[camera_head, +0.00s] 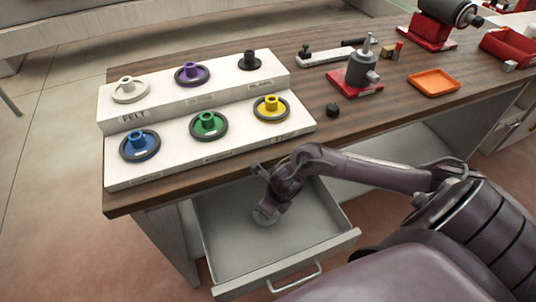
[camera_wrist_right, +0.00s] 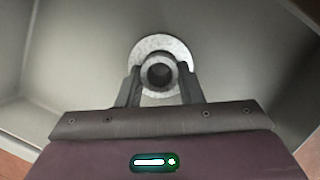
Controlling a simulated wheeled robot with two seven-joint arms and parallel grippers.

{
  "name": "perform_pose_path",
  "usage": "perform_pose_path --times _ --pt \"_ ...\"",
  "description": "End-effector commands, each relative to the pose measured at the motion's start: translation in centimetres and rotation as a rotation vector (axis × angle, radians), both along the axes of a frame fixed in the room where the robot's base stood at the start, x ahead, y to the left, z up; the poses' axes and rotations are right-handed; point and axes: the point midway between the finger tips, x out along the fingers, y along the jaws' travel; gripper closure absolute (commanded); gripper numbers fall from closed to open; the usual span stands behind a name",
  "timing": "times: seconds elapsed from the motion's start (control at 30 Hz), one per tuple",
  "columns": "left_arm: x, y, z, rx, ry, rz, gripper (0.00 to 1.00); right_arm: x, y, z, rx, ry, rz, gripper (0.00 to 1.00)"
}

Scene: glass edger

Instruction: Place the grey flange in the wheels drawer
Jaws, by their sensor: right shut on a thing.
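The grey flange (camera_wrist_right: 160,48) is a round metallic disc with a hollow hub, seen in the right wrist view between my fingers. My right gripper (camera_wrist_right: 160,88) is shut on its hub. The drawer is grey and empty apart from this. I cannot tell whether the flange touches the drawer floor. My left gripper is out of view.
A white two-step rack (camera_head: 115,180) on the wooden bench (camera_head: 330,135) carries several coloured flanged wheels, just behind the drawer. A red-based machine (camera_head: 357,88), a small black knob (camera_head: 333,110) and an orange tray (camera_head: 434,82) stand to the right.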

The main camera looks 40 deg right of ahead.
Motion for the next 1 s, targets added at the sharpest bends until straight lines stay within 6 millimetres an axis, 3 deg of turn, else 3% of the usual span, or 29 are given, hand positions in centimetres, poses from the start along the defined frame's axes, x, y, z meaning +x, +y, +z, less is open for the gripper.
perform_pose_path --times 0.13,0.17,0.3,0.67,0.8,1.0 --pt "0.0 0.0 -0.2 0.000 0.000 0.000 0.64 0.0 0.0 -0.1 0.000 -0.001 -0.001 1.00" --pt "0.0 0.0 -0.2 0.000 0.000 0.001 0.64 0.0 0.0 -0.2 0.000 0.001 -0.001 0.64" --pt "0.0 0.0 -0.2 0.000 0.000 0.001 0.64 0.0 -0.1 -0.2 -0.001 0.001 -0.001 0.46" --pt "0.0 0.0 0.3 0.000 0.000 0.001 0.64 0.1 -0.1 0.3 0.000 -0.001 -0.003 0.45" --pt "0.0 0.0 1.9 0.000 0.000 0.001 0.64 0.0 -0.1 1.8 0.000 0.000 -0.004 0.45" --pt "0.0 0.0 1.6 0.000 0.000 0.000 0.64 -1.2 -0.6 5.8 -0.005 -0.005 0.003 0.45"
